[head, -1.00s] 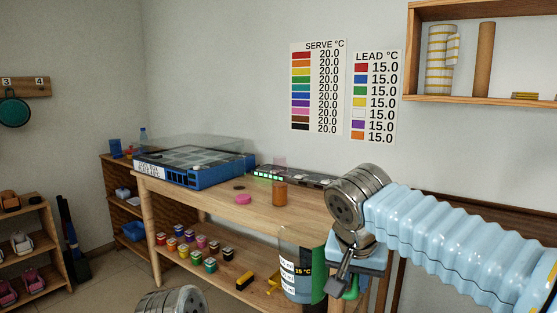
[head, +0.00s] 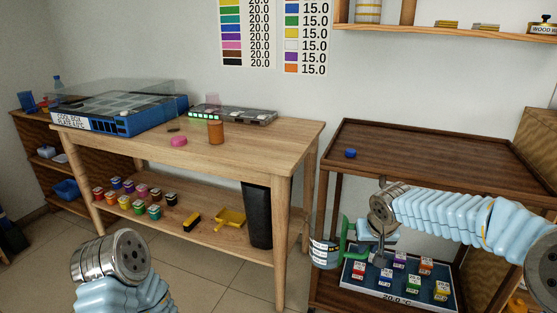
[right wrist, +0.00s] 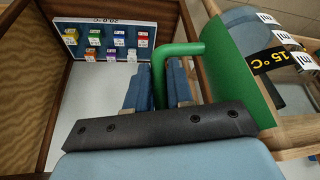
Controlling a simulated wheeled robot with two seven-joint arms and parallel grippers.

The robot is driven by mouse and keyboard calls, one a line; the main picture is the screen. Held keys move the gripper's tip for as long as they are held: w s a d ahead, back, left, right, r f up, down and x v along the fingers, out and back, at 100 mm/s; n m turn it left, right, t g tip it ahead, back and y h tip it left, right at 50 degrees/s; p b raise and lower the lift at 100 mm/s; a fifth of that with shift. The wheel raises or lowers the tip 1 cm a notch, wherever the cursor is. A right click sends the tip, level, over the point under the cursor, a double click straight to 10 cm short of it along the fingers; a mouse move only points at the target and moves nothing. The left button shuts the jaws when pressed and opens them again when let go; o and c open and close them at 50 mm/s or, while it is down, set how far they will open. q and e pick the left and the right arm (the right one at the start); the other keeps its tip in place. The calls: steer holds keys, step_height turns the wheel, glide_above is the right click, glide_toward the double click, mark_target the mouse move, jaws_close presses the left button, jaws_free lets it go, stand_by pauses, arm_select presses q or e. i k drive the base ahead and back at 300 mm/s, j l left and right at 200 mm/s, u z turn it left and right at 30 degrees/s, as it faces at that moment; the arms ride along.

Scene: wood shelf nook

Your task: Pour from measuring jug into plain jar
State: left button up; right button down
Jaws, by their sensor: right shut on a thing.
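The measuring jug (head: 325,253), clear with a green handle, white marks and a black "15 °C" label, hangs beside the workbench. My right gripper (head: 372,246) is shut on its green handle. The right wrist view shows the handle between the fingers (right wrist: 158,88) and the jug (right wrist: 285,62) at the right. The jug's contents are hard to make out. An orange-brown jar (head: 216,132), perhaps the plain jar, stands on the bench top, away from the jug. A pink disc (head: 178,141) lies beside it. My left arm shows at the lower left, but its fingers are out of view.
The wooden bench (head: 270,140) has a blue cool box (head: 120,112) and a lit strip case (head: 235,116) at the back. Several small pots sit on its lower shelf. A dark trolley (head: 430,160) stands right, with a tray of labelled pots (head: 400,280) below. The bench's right end is clear.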

mark_target(214, 106)
steer(key=i+j+u, duration=0.1)
steer(key=j, duration=0.35)
steer(key=i+j+u, duration=0.1)
steer(key=i+j, duration=0.2)
steer(key=i+j+u, duration=0.15)
steer(key=j, duration=0.35)
steer(key=i, duration=0.1)
